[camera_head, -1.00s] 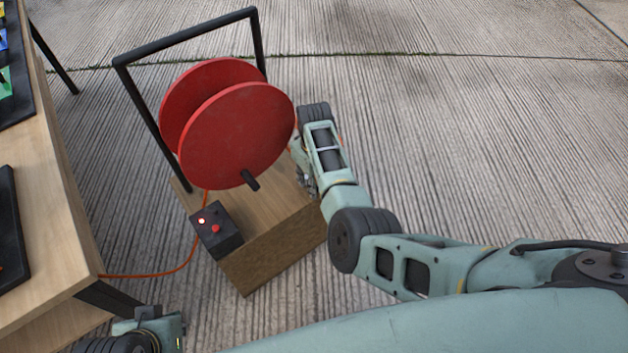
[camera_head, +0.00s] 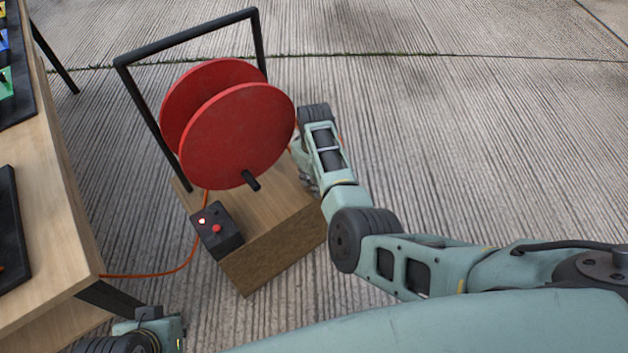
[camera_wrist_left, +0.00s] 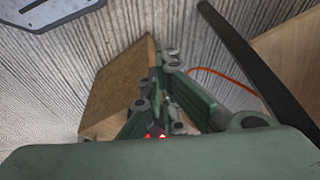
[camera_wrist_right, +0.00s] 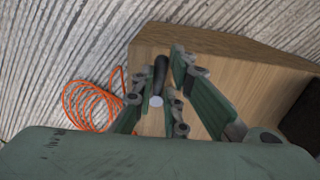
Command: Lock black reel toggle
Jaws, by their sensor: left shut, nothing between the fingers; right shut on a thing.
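The black toggle (camera_wrist_right: 160,72) is a short dark lever with a pale grey round part by it, seen in the right wrist view above the wooden box. My right gripper (camera_wrist_right: 165,82) is shut on it; in the head view its fingers are mostly hidden beside the red reel (camera_head: 238,135). The reel stands on the wooden box (camera_head: 272,250), with a black peg (camera_head: 250,180) on its near face. My left gripper (camera_wrist_left: 163,62) is shut and empty. It is low at the left in the head view, near the box's control unit (camera_head: 217,230), its fingers out of sight there.
A black frame (camera_head: 190,38) arches around the reel. A wooden table (camera_head: 50,215) stands at the left. An orange cable (camera_head: 165,274) runs from it to the box, and a loose orange coil (camera_wrist_right: 92,105) lies on the floor. The concrete at the right is clear.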

